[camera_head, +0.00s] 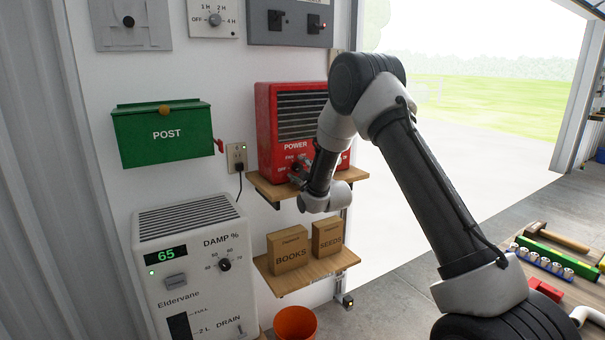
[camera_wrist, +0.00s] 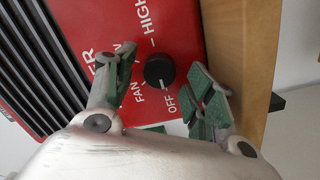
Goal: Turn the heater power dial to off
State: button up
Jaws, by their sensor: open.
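The red heater (camera_head: 268,120) sits on a wooden shelf against the wall, with a grille and white POWER lettering. In the wrist view its black round power dial (camera_wrist: 157,70) stands on the red face, beside the labels OFF, FAN and HIGH; another label is partly covered by a finger. A small white mark at the dial's lower edge appears to point toward OFF. My gripper (camera_wrist: 164,62) is open, with its green-padded fingers on either side of the dial and visible gaps to it. In the head view my gripper (camera_head: 299,168) is at the heater's lower front, and my wrist hides part of the panel.
The wooden shelf (camera_head: 270,189) edge runs close beside my right finger in the wrist view. Below are a lower shelf with BOOKS (camera_head: 288,249) and SEEDS (camera_head: 327,237) boxes, and an orange bucket (camera_head: 295,323). A green POST box (camera_head: 165,135) and white dehumidifier (camera_head: 190,265) are left.

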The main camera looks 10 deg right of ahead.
jog(key=v, duration=1.2)
